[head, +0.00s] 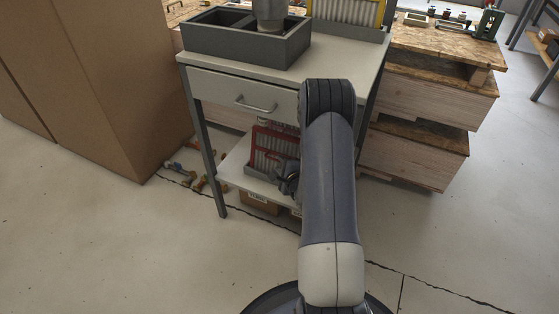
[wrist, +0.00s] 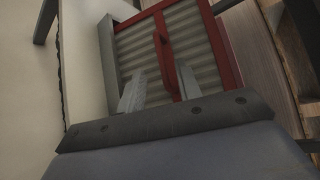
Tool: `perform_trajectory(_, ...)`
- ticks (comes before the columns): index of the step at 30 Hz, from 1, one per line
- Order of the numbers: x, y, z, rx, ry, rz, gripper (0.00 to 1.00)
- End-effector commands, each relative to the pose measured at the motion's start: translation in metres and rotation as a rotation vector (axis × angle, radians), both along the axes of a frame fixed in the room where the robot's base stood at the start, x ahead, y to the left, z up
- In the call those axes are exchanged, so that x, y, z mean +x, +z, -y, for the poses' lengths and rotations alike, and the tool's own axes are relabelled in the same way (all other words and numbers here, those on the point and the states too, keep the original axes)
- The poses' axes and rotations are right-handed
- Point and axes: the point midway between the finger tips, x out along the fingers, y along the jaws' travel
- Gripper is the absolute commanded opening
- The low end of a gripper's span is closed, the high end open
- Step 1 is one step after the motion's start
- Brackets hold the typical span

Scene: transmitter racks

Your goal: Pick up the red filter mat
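The red filter mat (head: 262,142) stands on the lower shelf of a grey table, partly hidden by my arm in the head view. In the wrist view the filter mat (wrist: 128,44) shows a red frame, pale pleats and a red handle (wrist: 163,46) on its face. My gripper (wrist: 163,78) is open, its two fingers apart in front of the pleats. The handle's lower part lies between the fingers in the picture; I cannot tell whether they touch it. In the head view my gripper (head: 288,180) is mostly hidden beside the mat.
The table (head: 338,58) has a closed drawer (head: 243,98) above the shelf (head: 236,172). A grey divided bin (head: 245,47) and a yellow-framed filter (head: 345,10) stand on top. Cardboard boxes (head: 110,80) are left, wooden crates (head: 425,95) right. Small items (head: 180,172) lie on the floor.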

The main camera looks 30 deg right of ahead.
Motion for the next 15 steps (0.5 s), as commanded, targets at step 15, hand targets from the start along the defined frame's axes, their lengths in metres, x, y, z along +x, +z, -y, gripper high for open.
perform_trajectory(15, 0.038, -0.011, 0.006, -0.002, 0.001, -0.001, 0.33)
